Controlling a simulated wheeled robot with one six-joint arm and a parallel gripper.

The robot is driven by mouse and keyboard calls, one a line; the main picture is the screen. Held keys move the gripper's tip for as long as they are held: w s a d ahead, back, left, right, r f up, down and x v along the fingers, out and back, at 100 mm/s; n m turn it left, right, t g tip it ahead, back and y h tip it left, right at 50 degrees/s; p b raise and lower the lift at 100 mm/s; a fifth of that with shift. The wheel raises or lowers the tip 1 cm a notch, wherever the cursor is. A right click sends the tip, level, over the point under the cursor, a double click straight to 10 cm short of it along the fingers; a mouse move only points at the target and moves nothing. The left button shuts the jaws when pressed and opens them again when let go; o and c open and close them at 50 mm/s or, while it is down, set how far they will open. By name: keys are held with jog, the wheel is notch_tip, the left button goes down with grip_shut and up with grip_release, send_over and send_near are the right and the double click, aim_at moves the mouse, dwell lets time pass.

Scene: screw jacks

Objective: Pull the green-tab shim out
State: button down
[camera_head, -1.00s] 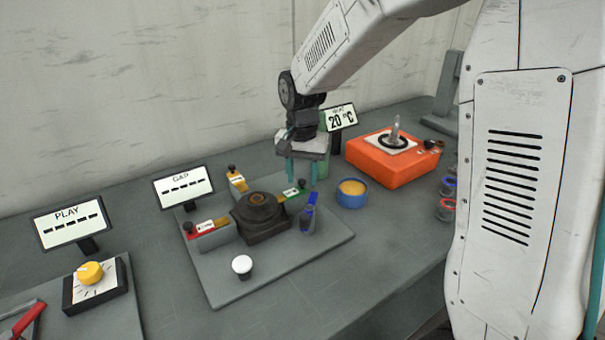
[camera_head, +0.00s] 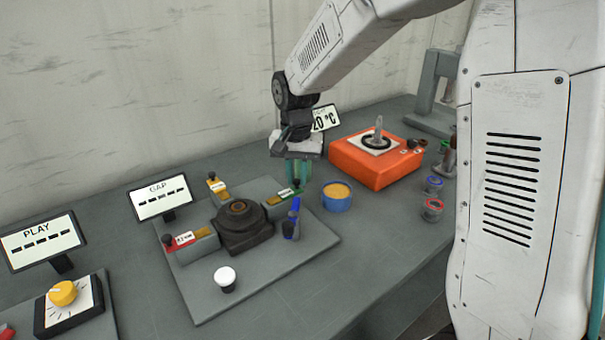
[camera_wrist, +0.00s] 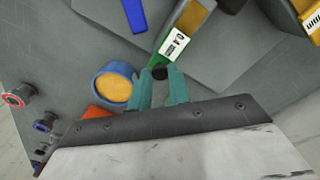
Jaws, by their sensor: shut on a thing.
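The green-tab shim (camera_head: 286,195) lies by the right side of the dark jack block (camera_head: 242,228), its brass strip towards the block. In the wrist view the shim's green tab with a white label (camera_wrist: 174,47) points at my gripper, and its dark knob is between the fingers. My gripper (camera_head: 297,184) has teal fingers pointing down; in the wrist view the fingertips (camera_wrist: 159,75) are closed on that knob. How far the strip reaches into the jack is unclear.
Red-tab (camera_head: 182,240), yellow-tab (camera_head: 215,184) and blue-tab (camera_head: 292,219) shims surround the jack. A white button (camera_head: 225,279) is in front. A blue cup (camera_head: 337,197) and an orange box (camera_head: 374,158) stand at the right. Bare plate (camera_head: 285,262) shows at the front right.

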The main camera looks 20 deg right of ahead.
jog(key=c, duration=1.3)
grip_release()
jog(key=shift+d, duration=0.3)
jog(key=shift+a, duration=0.1)
jog(key=shift+r, duration=0.2)
notch_tip(320, 180, up, 7)
jog(key=shift+r, duration=0.2)
